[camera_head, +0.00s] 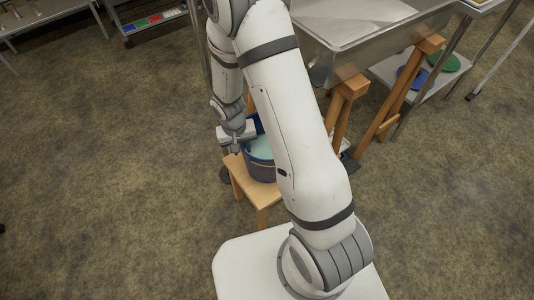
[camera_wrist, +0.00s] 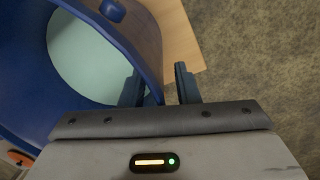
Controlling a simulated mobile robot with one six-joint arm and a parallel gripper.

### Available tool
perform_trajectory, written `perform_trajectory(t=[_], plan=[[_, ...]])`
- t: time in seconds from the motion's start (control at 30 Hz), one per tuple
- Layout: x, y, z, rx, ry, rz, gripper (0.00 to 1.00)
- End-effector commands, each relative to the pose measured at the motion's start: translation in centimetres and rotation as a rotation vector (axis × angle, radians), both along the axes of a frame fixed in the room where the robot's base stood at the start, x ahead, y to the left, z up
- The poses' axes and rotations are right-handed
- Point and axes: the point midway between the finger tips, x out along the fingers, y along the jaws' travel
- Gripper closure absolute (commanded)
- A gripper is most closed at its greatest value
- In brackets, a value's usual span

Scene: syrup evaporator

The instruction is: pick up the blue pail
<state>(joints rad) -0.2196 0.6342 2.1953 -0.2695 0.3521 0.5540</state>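The blue pail (camera_head: 258,168) stands upright on a small wooden stool, partly hidden behind my arm in the head view. Pale blue-green liquid or lining shows inside it. In the wrist view the pail (camera_wrist: 24,72) fills the left side, and its curved rim runs down between my fingers. My gripper (camera_wrist: 159,88) is open at the rim. One finger is on the inner side and the other is outside, over the stool, with a visible gap to the wall. In the head view my gripper (camera_head: 237,148) points down at the pail's left edge.
The wooden stool (camera_head: 238,178) carries the pail. A metal evaporator pan (camera_head: 345,40) on wooden legs (camera_head: 345,100) stands close behind to the right. A shelf with blue and green round items (camera_head: 443,62) is at the far right. The floor at left is clear.

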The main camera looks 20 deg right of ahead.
Motion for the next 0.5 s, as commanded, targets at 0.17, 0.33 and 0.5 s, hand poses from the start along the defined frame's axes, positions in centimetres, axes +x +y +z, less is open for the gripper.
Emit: perform_trajectory(t=[0.17,0.33,0.5], plan=[[0.01,-0.01,0.06,0.000,0.000,0.000,0.81],[0.01,-0.03,0.06,0.000,0.000,-0.001,0.95],[0.01,-0.04,0.07,0.000,0.000,-0.001,1.00]])
